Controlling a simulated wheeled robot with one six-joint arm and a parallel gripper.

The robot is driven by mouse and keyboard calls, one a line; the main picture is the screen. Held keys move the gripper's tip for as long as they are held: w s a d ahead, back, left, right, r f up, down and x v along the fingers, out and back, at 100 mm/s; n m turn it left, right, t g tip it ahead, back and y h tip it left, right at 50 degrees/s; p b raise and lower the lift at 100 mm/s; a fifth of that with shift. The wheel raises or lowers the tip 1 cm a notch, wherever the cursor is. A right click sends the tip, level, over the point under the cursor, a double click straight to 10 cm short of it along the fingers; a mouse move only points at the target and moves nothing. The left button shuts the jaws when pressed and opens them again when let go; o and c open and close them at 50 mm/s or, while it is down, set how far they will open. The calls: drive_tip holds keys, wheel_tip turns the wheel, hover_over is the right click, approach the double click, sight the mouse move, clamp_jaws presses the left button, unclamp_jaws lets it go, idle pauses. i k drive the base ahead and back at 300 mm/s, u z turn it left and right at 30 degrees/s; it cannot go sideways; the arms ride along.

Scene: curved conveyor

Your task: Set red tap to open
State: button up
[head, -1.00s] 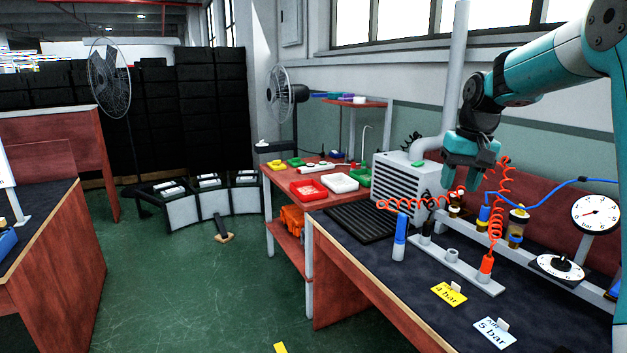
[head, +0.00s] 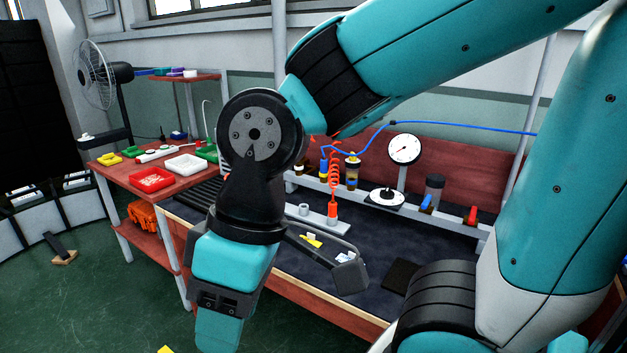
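The red tap (head: 472,215) stands on the grey pipe rail at the right end of the dark-topped bench. Its red handle looks roughly upright, but it is too small to tell its exact setting. My gripper (head: 220,325) hangs at the lower left of the head view, in front of the bench and well apart from the tap. It points down and its fingertips are not clearly seen, so I cannot tell whether it is open or shut. No contact with the tap shows.
A blue tap (head: 426,203) stands left of the red one on the rail (head: 400,212). A dial gauge (head: 404,149), a flat dial with a knob (head: 387,197) and an orange coiled hose (head: 335,180) are near. A blue hose (head: 450,126) runs above. A red bench (head: 135,182) with trays is at left.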

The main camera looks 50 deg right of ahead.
sight(472, 214)
drive_tip(key=u, duration=0.45)
drive_tip(key=i, duration=0.5)
drive_tip(key=z, duration=2.9)
drive_tip(key=k, duration=0.5)
drive_tip(key=u, duration=0.55)
drive_tip(key=i, duration=0.7)
drive_tip(key=z, duration=0.1)
